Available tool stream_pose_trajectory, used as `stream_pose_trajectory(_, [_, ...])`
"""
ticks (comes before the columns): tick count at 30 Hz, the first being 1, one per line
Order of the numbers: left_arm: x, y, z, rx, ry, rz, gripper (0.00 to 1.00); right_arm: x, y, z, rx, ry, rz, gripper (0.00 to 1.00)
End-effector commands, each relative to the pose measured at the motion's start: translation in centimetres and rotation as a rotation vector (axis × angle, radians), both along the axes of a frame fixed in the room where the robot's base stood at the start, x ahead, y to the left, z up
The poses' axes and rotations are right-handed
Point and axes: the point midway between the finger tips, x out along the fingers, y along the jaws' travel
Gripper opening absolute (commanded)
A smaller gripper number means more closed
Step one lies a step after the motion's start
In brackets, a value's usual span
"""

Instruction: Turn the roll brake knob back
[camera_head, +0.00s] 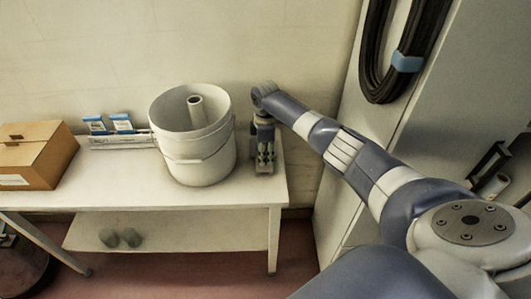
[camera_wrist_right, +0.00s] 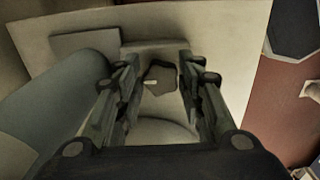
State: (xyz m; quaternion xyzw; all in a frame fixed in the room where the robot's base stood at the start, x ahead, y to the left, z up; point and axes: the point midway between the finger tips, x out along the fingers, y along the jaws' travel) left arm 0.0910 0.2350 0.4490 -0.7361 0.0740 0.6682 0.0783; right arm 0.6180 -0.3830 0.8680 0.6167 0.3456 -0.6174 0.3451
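A dark, many-sided knob (camera_wrist_right: 160,80) with a small pale mark shows in the right wrist view, on a pale rounded base. I take it to be the roll brake knob. My right gripper (camera_wrist_right: 157,62) has its two fingers parted, one on each side of the knob, with narrow gaps showing; I cannot tell how deep the fingers reach. In the head view my right gripper (camera_head: 264,158) points down at the right end of the table, beside the white bucket, and the knob cannot be made out there. My left gripper is not in view.
The white bucket (camera_head: 194,150) with a tube inside stands close left of the gripper on the white table (camera_head: 110,185). A cardboard box (camera_head: 35,157) and small blue-and-white packs (camera_head: 121,123) are farther left. A grey cabinet (camera_head: 345,170) with black hoses (camera_head: 378,50) stands right.

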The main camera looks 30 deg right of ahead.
Motion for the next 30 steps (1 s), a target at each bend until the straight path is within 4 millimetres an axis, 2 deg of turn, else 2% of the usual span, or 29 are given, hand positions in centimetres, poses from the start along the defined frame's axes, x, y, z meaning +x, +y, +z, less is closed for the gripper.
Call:
stream_pose_trajectory(1, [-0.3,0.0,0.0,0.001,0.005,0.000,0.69,0.0,0.0,0.0,0.000,0.000,0.000,0.15])
stream_pose_trajectory(2, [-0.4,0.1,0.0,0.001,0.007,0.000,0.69,0.0,0.0,0.0,0.000,0.000,0.000,0.09])
stream_pose_trajectory(3, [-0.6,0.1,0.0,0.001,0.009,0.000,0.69,0.0,0.0,0.0,0.000,0.000,0.000,0.07])
stream_pose_trajectory(17, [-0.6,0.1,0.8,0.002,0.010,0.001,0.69,-0.1,0.1,0.2,0.002,0.001,-0.083,0.07])
stream_pose_trajectory(30, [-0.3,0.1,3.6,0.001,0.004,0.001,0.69,-0.1,0.3,0.4,0.001,0.001,-0.451,0.07])
